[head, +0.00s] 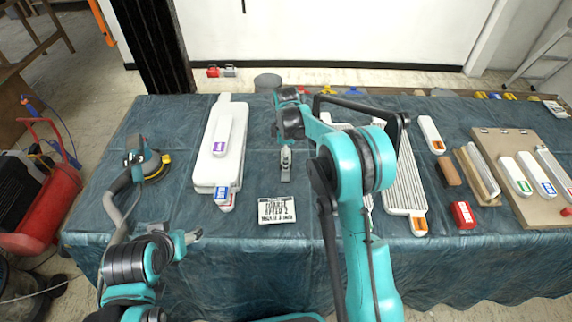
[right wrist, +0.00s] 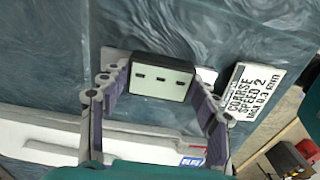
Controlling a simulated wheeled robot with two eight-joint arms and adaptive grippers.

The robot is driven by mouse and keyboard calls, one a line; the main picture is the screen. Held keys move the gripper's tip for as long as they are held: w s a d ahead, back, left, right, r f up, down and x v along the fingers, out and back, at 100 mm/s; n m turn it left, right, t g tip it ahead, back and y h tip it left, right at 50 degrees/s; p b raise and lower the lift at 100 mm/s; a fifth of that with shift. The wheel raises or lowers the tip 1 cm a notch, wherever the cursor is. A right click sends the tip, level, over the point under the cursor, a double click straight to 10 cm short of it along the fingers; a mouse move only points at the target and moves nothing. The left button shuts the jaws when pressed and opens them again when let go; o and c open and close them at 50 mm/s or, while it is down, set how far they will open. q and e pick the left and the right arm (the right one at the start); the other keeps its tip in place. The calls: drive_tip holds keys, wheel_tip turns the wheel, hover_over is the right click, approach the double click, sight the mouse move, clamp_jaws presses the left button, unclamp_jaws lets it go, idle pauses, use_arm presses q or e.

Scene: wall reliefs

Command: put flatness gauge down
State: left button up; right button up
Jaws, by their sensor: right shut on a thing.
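The flatness gauge is a dark block with a pale face and dark slots on a flat light base (right wrist: 162,82). In the right wrist view it sits between the fingers of my right gripper (right wrist: 160,108), which is shut on it. In the head view the gauge (head: 286,166) shows as a small grey upright shape over the cloth, just beyond the sign card. I cannot tell whether its base touches the cloth. My left gripper (head: 194,237) is low over the front left of the table, away from the gauge; its jaw opening is unclear.
The sign card (head: 277,210) lies near the gauge; it also shows in the right wrist view (right wrist: 252,92). A white panel (head: 208,150) lies left of it. A sander (head: 147,163) stands further left. Ribbed panels (head: 402,180) and boards lie right. Bare cloth (head: 258,150) separates gauge and panel.

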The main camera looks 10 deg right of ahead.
drive_tip(key=shift+f+b, duration=0.5)
drive_tip(key=shift+f, duration=1.1)
drive_tip(key=shift+f, duration=0.25)
drive_tip(key=o, duration=1.3)
drive_tip(key=shift+c, duration=0.2)
drive_tip(key=shift+r, duration=0.1)
